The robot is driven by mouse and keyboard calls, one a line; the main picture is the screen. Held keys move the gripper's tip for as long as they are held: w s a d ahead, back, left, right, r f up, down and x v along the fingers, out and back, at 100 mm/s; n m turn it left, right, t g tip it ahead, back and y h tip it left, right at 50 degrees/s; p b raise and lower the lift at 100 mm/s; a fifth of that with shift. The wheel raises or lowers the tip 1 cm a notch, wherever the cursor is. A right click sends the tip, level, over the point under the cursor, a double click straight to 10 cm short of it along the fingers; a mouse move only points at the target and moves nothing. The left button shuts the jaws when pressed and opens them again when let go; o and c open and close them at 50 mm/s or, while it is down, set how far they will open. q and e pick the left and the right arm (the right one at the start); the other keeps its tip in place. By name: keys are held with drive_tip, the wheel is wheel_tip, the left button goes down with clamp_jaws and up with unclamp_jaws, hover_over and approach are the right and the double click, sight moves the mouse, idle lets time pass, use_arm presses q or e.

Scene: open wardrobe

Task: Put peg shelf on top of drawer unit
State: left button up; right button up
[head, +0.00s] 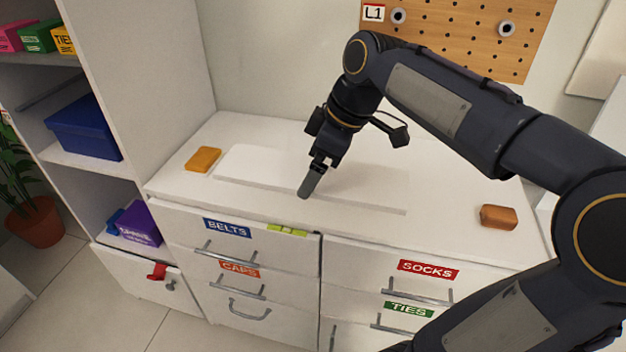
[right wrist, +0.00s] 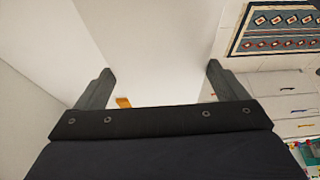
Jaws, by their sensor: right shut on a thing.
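The peg shelf (head: 250,168) is a long, flat white board in the head view. It lies flat over the white top of the drawer unit (head: 455,185), near the front edge; I cannot tell whether it fully touches the top. My right gripper (head: 312,181) reaches down over the shelf's middle and is shut on it, one finger in front of its near edge. The other finger is hidden there. The right wrist view shows both fingers of the gripper (right wrist: 157,88) apart, with pale surfaces between and beyond them. My left gripper is not in view.
An orange block (head: 203,159) lies beyond the shelf's left end, and a brown block (head: 498,216) at the right front of the top. A pegboard (head: 460,35) with round pegs hangs behind. An open cabinet (head: 170,90) borders the left. The top's back right is clear.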

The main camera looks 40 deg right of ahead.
drive_tip(key=w+f, duration=0.2)
drive_tip(key=w, duration=0.2)
drive_tip(key=w+f+b, duration=0.1)
drive_tip(key=w+f, duration=0.2)
drive_tip(key=w, duration=0.1)
drive_tip(key=w+f, duration=0.3)
drive_tip(key=w, duration=0.1)
drive_tip(key=shift+w+d+f, duration=0.1)
drive_tip(key=shift+d+f, duration=0.1)
drive_tip(key=shift+d, duration=0.15)
drive_tip(key=shift+w+f+b, duration=0.3)
drive_tip(key=shift+f, duration=0.1)
drive_tip(key=shift+w+f+b, duration=0.15)
drive_tip(key=shift+f+b, duration=0.2)
drive_tip(key=shift+f, duration=1.3)
drive_tip(key=shift+f, duration=0.15)
drive_tip(key=o, duration=0.7)
drive_tip(key=shift+o, duration=0.5)
